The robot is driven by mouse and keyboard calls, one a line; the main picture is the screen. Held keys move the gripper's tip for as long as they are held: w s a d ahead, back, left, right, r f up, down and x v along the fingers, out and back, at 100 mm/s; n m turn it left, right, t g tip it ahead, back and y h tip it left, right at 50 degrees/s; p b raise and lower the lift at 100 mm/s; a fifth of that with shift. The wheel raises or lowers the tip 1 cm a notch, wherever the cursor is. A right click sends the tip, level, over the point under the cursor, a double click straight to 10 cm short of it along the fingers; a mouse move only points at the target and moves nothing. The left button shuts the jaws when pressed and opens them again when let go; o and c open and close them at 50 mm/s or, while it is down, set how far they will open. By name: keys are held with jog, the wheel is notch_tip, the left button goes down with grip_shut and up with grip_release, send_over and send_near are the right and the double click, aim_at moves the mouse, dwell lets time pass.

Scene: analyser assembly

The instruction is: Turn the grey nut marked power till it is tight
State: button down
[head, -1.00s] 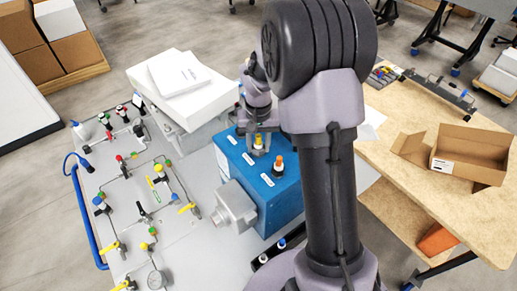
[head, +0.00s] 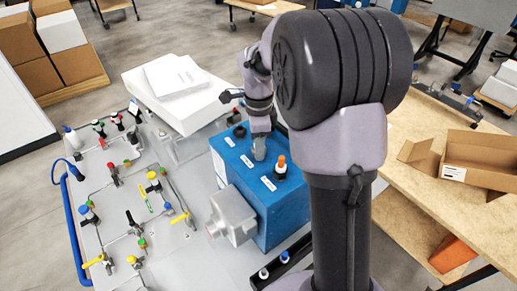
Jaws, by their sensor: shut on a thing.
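The blue box (head: 285,205) has a row of fittings on its top, each with a small white label too small to read. My gripper (head: 259,151) points down at the middle fitting and is shut on what appears to be the grey nut. My fingers and wrist hide most of that nut, so its turn angle and seating cannot be told. A dark round fitting (head: 240,131) is behind and left of my gripper. An orange-topped fitting (head: 281,165) stands upright in front and to the right, apart from my fingers.
A grey motor-like housing (head: 233,214) juts from the box's left side. A white block (head: 185,108) with papers on it stands behind. A panel with valves and tubing (head: 110,215) lies to the left. A wooden table (head: 430,120) with an open carton (head: 490,160) is at the right.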

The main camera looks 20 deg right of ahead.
jog(key=c, duration=1.1)
grip_release()
jog(key=shift+r, duration=0.1)
